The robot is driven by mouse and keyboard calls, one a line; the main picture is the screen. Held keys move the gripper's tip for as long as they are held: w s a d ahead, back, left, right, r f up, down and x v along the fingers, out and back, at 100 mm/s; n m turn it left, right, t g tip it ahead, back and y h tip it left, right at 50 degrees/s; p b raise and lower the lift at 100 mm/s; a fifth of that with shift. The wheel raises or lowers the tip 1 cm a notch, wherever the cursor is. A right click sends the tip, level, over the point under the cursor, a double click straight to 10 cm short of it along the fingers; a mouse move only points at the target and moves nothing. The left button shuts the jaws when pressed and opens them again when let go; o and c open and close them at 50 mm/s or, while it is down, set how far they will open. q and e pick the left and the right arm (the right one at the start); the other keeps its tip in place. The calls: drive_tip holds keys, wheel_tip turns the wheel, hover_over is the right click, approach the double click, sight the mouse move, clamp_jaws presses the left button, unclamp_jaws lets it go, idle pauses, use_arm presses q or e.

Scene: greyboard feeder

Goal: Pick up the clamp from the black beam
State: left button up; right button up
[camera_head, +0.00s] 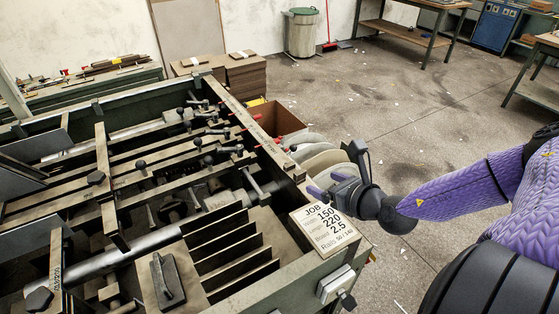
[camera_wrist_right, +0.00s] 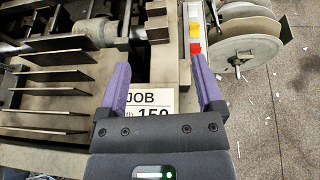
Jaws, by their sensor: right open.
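Several dark clamps with black knobs sit on the long beams of the feeder; one clamp (camera_head: 237,149) is at the right end of a beam, and another clamp (camera_head: 141,164) is further left. I cannot tell which one the task means, or which bar is the black beam. My right gripper (camera_head: 325,184) is beside the feeder's right edge, close to the JOB card, to the right of the clamps. In the right wrist view the right gripper (camera_wrist_right: 160,66) has its purple fingers wide apart, with nothing held between them. My left gripper is not in view.
The JOB card (camera_head: 325,224) lies on the feeder's right corner. Upright dark plates (camera_head: 232,255) stand in a rack left of it. Pale discs (camera_head: 318,155) and an open cardboard box (camera_head: 277,119) are beyond the right edge. Open floor (camera_head: 415,130) lies to the right.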

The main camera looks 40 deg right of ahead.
sight(302, 177)
drive_tip(key=b+x, duration=0.4)
drive_tip(key=x, duration=0.1)
drive_tip(key=b+x, duration=0.2)
drive_tip(key=b, duration=0.1)
drive_tip(key=shift+a+f, duration=0.2)
drive_tip(key=shift+f, duration=0.25)
drive_tip(key=shift+w+d, duration=0.1)
drive_tip(key=shift+w, duration=0.25)
drive_tip(key=shift+w+f, duration=0.2)
drive_tip(key=shift+w, duration=0.3)
clamp_jaws()
